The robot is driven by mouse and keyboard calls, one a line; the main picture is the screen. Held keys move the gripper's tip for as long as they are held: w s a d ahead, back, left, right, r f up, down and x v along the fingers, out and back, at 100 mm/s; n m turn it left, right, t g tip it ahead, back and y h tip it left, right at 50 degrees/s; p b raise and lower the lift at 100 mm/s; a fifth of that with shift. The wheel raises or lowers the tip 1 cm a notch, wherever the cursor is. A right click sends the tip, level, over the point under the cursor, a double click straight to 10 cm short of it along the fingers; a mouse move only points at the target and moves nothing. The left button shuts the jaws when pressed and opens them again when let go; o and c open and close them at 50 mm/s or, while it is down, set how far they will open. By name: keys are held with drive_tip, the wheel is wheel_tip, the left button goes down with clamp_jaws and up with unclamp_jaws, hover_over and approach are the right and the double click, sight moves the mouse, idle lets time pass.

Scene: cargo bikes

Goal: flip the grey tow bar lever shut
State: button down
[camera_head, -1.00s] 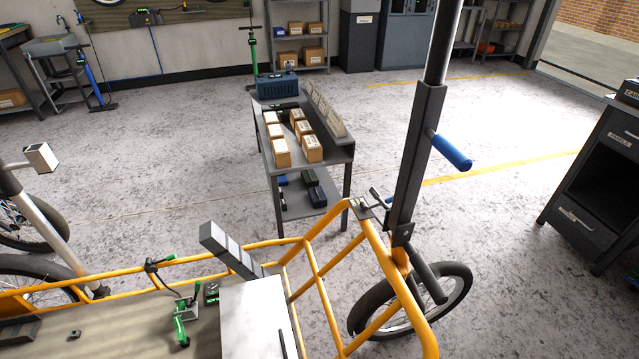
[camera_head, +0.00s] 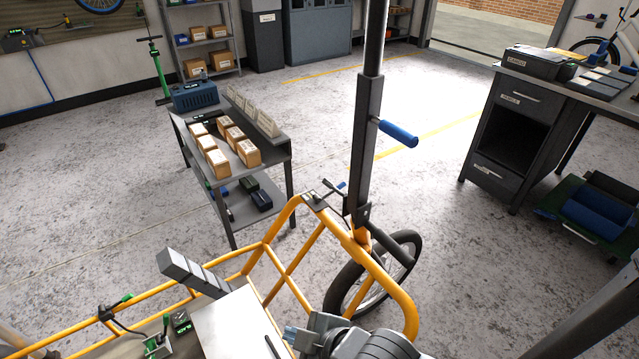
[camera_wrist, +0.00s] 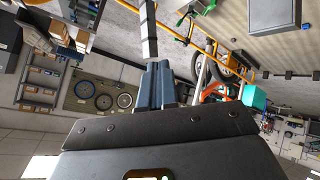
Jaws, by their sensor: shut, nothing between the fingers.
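A dark upright tow bar (camera_head: 364,150) with a blue side handle (camera_head: 398,134) stands at the front of the yellow cargo bike frame (camera_head: 383,283). A small grey lever (camera_head: 336,187) sticks up at an angle from the bracket (camera_head: 314,201) beside the bar's foot. My gripper (camera_head: 290,336) is at the bottom of the head view, low over the cargo bed and well apart from the lever. Its blue-grey fingers (camera_wrist: 157,70) are shut and empty in the wrist view. I cannot make out the lever in the wrist view.
A grey segmented post (camera_head: 190,270) leans up from the bike's bed; it also shows beyond my fingertips in the wrist view (camera_wrist: 148,30). A table with cartons (camera_head: 283,155) stands behind the bike. A dark cabinet (camera_head: 515,135) is at right. Floor right of the wheel is clear.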

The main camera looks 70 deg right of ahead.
drive_tip(key=w+d+r+n+g+p, duration=0.2)
drive_tip(key=w+d+n+g, duration=0.3)
drive_tip(key=w+d, duration=1.05)
drive_tip(key=s+d+r+n+g, duration=0.1)
drive_tip(key=d+r+g, duration=0.1)
drive_tip(key=d+r, duration=0.5)
drive_tip(key=s+d+r+n+g+p, duration=0.1)
drive_tip(key=d+r+n+g, duration=0.1)
drive_tip(key=d+r, duration=0.5)
drive_tip(key=d, duration=0.6)
drive_tip(key=shift+s+r+g+y, duration=0.25)
drive_tip(key=shift+s+g+y, duration=0.05)
drive_tip(key=shift+s, duration=0.05)
approach(336, 189)
drive_tip(key=w+a+f, duration=0.2)
drive_tip(key=w+f, duration=0.2)
drive_tip(key=shift+s+d+f+p, duration=0.2)
drive_tip(key=shift+d+f, duration=0.25)
drive_tip(key=shift+d, duration=0.25)
drive_tip(key=shift+s+d+f+p, duration=0.2)
drive_tip(key=shift+d+f, duration=0.25)
drive_tip(key=shift+d, duration=0.25)
